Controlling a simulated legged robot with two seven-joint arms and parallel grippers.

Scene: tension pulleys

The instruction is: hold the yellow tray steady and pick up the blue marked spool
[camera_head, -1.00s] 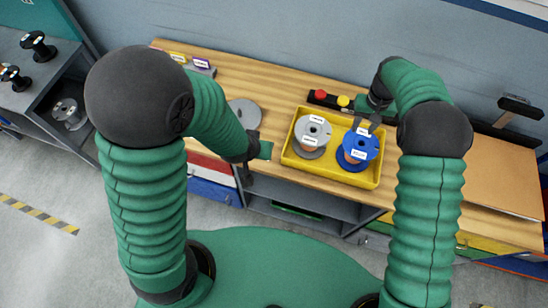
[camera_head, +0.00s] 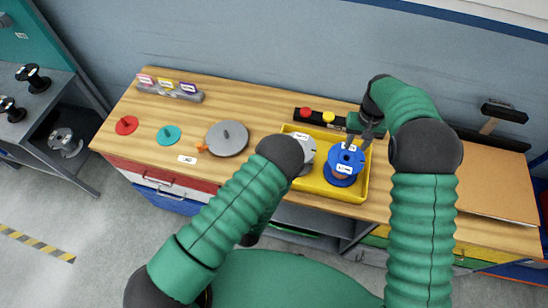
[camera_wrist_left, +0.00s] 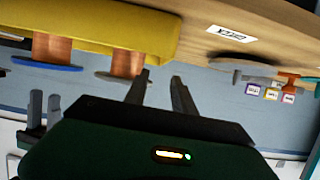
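The yellow tray (camera_head: 338,193) lies on the wooden bench. In it stand the blue-flanged spool (camera_head: 345,160) with white labels and copper winding, and a grey spool (camera_head: 307,150) to its left, partly behind my left arm. My right gripper (camera_head: 358,138) is open above the blue spool's top; the inverted left wrist view shows its fingers (camera_wrist_left: 44,107) apart from the blue spool (camera_wrist_left: 47,66). My left gripper is hidden by its arm in the head view. In the wrist view the left gripper (camera_wrist_left: 160,82) is open and empty, near the yellow tray (camera_wrist_left: 120,22).
Left of the tray are a grey disc (camera_head: 227,138), teal disc (camera_head: 168,135) and red disc (camera_head: 127,125). A black bar with red and yellow buttons (camera_head: 328,117) lies behind the tray. A hammer-like tool (camera_head: 495,117) stands at right.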

